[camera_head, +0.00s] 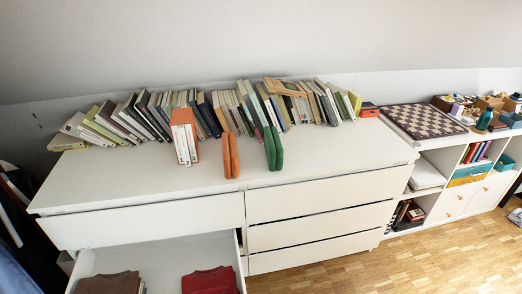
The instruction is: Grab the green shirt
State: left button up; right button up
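I see no thing that is clearly a green shirt. The open drawer (165,257) at the lower left of the white dresser holds a folded brown garment (108,283) and a folded red garment (210,281), both cut off by the bottom edge of the view. A narrow green item (273,148) stands at the dresser top's front, beside a similar orange item (232,156); I cannot tell what these are. Neither of my grippers is in view.
A row of leaning books (290,105) lines the back of the dresser top (335,155), with an orange-and-white book block (185,137) in front. The closed drawers (320,193) are at right. A shelf with a chessboard (423,121) stands farther right. Wood floor (430,260) is clear.

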aim_at(273, 146)
jog(key=u, duration=1.4)
jog(key=l+u, duration=0.2)
jog(key=u, duration=0.3)
jog(key=l+u, duration=0.2)
jog(key=u, duration=0.25)
jog(key=k+l, duration=0.1)
jog(key=l, duration=0.25)
jog(key=k+l, duration=0.15)
jog(key=l, duration=0.2)
jog(key=k+l, duration=0.1)
jog(key=l, duration=0.25)
jog(key=k+l, duration=0.1)
jog(key=l, duration=0.3)
jog(key=k+l, duration=0.15)
jog(key=l, duration=0.2)
